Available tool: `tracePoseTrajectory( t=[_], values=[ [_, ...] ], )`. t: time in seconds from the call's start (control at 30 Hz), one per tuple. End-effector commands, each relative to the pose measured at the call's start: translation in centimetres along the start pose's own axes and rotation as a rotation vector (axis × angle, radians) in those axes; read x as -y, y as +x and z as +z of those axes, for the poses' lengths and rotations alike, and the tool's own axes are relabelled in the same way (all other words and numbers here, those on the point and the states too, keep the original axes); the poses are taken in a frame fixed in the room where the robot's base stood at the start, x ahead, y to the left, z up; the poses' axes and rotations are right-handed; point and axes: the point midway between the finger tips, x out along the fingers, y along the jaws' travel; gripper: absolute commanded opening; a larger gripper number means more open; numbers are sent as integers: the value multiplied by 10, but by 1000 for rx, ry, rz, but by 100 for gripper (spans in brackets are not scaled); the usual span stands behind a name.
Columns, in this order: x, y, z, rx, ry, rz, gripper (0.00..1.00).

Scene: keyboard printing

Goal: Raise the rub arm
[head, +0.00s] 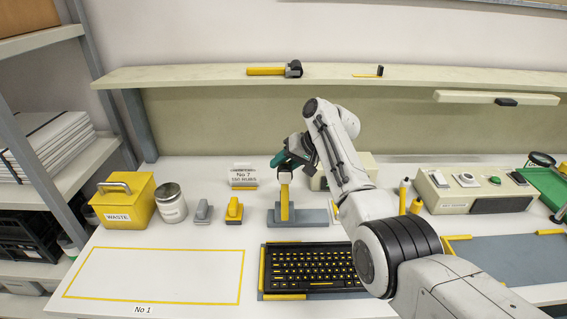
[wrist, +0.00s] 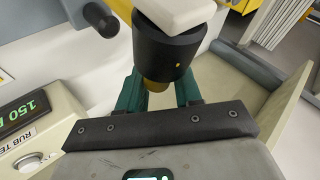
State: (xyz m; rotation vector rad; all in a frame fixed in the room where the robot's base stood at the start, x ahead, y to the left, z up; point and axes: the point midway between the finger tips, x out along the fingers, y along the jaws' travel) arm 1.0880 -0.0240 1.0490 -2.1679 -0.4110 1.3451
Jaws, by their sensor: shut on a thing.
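My gripper (head: 288,160) has green fingers and is at the top of a yellow upright piece (head: 285,205) that stands over a grey base (head: 315,216). In the wrist view my gripper (wrist: 160,88) is shut on the rub arm's end: a black cylinder (wrist: 165,48) under a cream cap (wrist: 178,12), with a yellow-brown tip between the fingers. A cream box marked "RUB TE…" (wrist: 40,125), with a green display, stands at left in the wrist view. In the head view my arm partly hides this cream box (head: 361,165).
A black keyboard (head: 312,270) lies in front of the grey base. A yellow waste bin (head: 122,202), a metal tin (head: 171,203) and small grey and yellow blocks stand to the left. A control box (head: 475,192) stands at right. The yellow-outlined area No 1 (head: 155,275) is clear.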

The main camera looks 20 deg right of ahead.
Motion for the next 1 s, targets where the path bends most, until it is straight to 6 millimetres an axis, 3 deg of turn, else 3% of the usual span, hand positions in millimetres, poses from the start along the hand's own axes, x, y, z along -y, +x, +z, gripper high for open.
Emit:
tracePoseTrajectory(
  t=[0.57,0.6,0.77,1.0],
  values=[
    [-8,8,9,15,4,7,0],
    [-8,8,9,16,4,7,36],
    [-7,7,8,13,4,6,50],
    [-4,5,5,8,2,3,50]
  ],
)
